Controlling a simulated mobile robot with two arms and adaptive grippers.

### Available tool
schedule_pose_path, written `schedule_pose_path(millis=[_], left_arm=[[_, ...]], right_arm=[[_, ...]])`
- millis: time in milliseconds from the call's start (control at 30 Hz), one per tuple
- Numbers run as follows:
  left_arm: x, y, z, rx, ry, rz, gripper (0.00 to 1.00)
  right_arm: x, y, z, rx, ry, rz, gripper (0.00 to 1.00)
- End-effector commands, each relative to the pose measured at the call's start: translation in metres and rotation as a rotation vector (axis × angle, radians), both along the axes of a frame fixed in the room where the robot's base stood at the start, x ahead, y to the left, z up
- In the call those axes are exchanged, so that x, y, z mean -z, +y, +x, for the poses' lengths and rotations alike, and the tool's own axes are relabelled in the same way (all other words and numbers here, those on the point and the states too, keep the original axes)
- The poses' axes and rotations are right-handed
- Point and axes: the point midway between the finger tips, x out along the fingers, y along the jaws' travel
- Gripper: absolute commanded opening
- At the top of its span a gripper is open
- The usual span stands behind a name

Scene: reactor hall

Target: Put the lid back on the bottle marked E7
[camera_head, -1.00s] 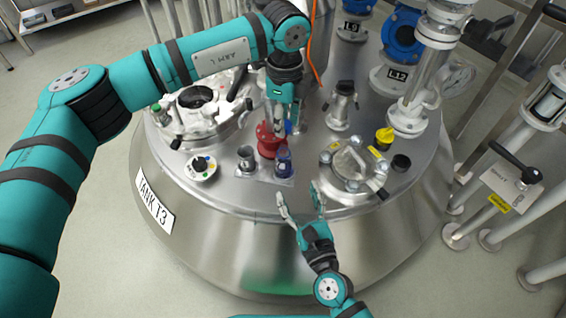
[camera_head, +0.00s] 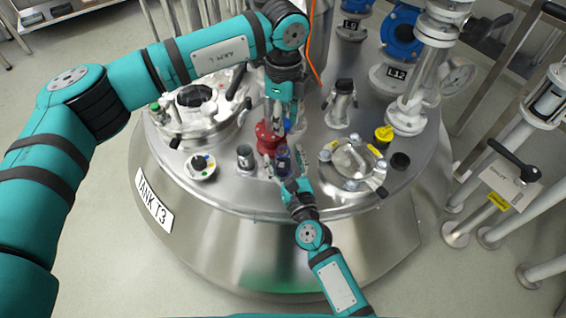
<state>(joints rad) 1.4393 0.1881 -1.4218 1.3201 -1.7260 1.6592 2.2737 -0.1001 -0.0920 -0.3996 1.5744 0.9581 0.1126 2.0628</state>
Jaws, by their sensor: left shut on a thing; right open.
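A small dark blue bottle (camera_head: 283,161) stands on the tank top near its front edge. A grey bottle with a dark top (camera_head: 245,154) stands to its left. I cannot read a mark on either bottle. My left gripper (camera_head: 278,122) points down above and behind the blue bottle. It is shut on a small blue thing (camera_head: 288,125), perhaps the lid, mostly hidden by the fingers. My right gripper (camera_head: 285,167) is open, with its fingers around or close beside the blue bottle from the front. Contact cannot be told.
A red fitting (camera_head: 266,139) stands just behind the bottles. A round hatch (camera_head: 352,165) with clamps is to the right, and a white disc with coloured knobs (camera_head: 201,167) to the left. A yellow-capped fitting (camera_head: 383,136) and pipes stand farther right.

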Motion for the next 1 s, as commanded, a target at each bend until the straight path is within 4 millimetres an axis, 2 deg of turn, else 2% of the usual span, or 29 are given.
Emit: schedule_pose_path(millis=[133,467,933,1000], left_arm=[[0.0000,-0.0001,0.0000,0.000,0.000,0.000,0.23],[-0.0001,-0.0001,0.0000,0.000,0.000,0.000,0.23],[0.0000,-0.0001,0.0000,0.000,0.000,0.000,0.23],[0.0000,-0.0001,0.0000,0.000,0.000,0.000,0.23]], right_arm=[[-0.0001,0.0028,0.0089,0.000,0.000,0.000,0.64],[-0.0001,0.0033,0.0104,0.000,0.000,0.001,0.63],[0.0000,0.0031,0.0101,0.000,0.000,0.000,0.01],[-0.0001,0.0031,0.0101,0.000,0.000,0.000,0.00]])
